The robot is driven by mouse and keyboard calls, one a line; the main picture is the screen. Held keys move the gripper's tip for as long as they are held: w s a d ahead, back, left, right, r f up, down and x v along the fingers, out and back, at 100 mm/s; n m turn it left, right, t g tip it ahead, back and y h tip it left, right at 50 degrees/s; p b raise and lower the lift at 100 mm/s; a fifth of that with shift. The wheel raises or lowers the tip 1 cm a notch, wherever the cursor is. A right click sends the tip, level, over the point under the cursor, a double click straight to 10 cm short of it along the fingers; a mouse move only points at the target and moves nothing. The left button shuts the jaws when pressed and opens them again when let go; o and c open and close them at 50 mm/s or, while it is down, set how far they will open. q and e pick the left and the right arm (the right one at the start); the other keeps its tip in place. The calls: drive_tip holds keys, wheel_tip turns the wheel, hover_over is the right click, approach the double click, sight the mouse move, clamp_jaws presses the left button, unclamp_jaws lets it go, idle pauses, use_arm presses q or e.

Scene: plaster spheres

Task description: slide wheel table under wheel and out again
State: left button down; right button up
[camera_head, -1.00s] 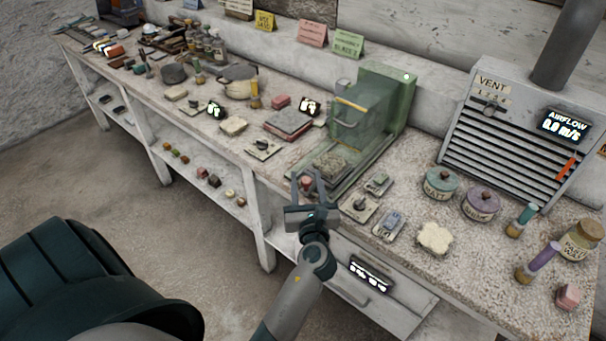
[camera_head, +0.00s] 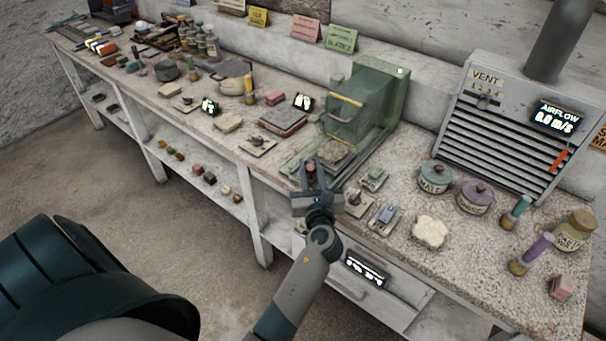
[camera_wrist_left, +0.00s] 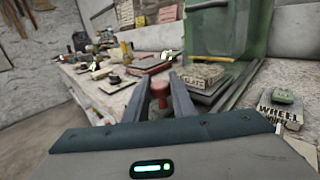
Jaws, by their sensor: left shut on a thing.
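The green wheel machine (camera_head: 385,85) stands on the bench with a clear hood and a yellow bar. The wheel itself cannot be made out behind the hood. The wheel table, with a grey gritty slab (camera_head: 333,150) on it, sits at the machine's front, its back part at the hood. The slab also shows in the left wrist view (camera_wrist_left: 203,74). A red knob (camera_wrist_left: 158,84) is at the table's near side. My left gripper (camera_head: 314,172) is shut on this knob, with a finger on each side. My right gripper is not in view.
Small switch plates (camera_head: 383,216) lie to the right of my left gripper, and another plate (camera_head: 257,145) to the left. Lidded pots (camera_head: 435,177), a cream block (camera_head: 430,232) and a vent unit (camera_head: 515,115) are farther right. The bench's front edge runs below my gripper.

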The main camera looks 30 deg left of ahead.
sight(320, 159)
use_arm(q)
drive_tip(key=w, duration=0.4)
drive_tip(key=shift+w+d, duration=0.15)
drive_tip(key=shift+w, duration=0.1)
drive_tip(key=c, duration=1.5)
unclamp_jaws()
drive_tip(key=shift+c, duration=0.2)
